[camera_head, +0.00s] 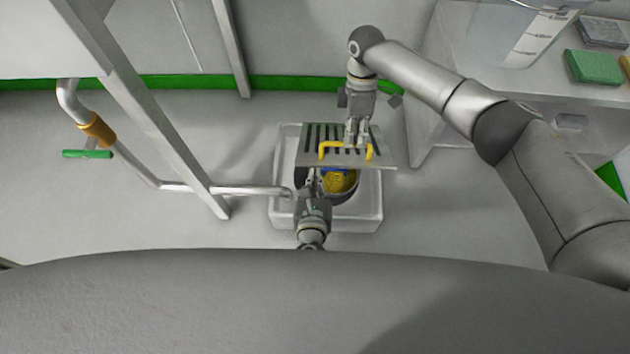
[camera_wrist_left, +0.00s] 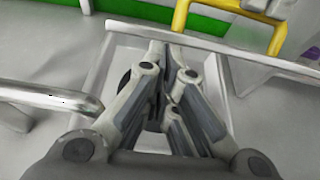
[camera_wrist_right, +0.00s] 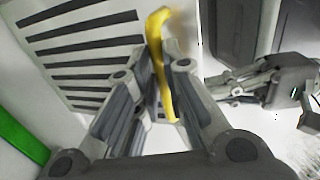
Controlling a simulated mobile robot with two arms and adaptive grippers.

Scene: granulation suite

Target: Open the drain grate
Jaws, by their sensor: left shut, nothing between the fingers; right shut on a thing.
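The drain grate (camera_head: 383,158) is a grey slotted plate with a yellow handle (camera_head: 327,146). It is off the white drain box (camera_head: 370,215) at its near side, leaving the opening below partly uncovered. My right gripper (camera_head: 357,144) is shut on the yellow handle from above; the right wrist view shows the handle (camera_wrist_right: 162,55) between its fingers, beside the slotted grate (camera_wrist_right: 85,50). My left gripper (camera_head: 312,178) is low at the near left of the opening, shut and empty. The left wrist view shows its fingers (camera_wrist_left: 165,90) close together over the box, below the handle (camera_wrist_left: 235,8).
A yellow and blue object (camera_head: 340,181) shows inside the drain opening. A steel pipe (camera_head: 180,187) with an orange band and green lever runs in from the left to the box. A metal post (camera_head: 150,110) stands left. A bench (camera_head: 450,75) stands at the right.

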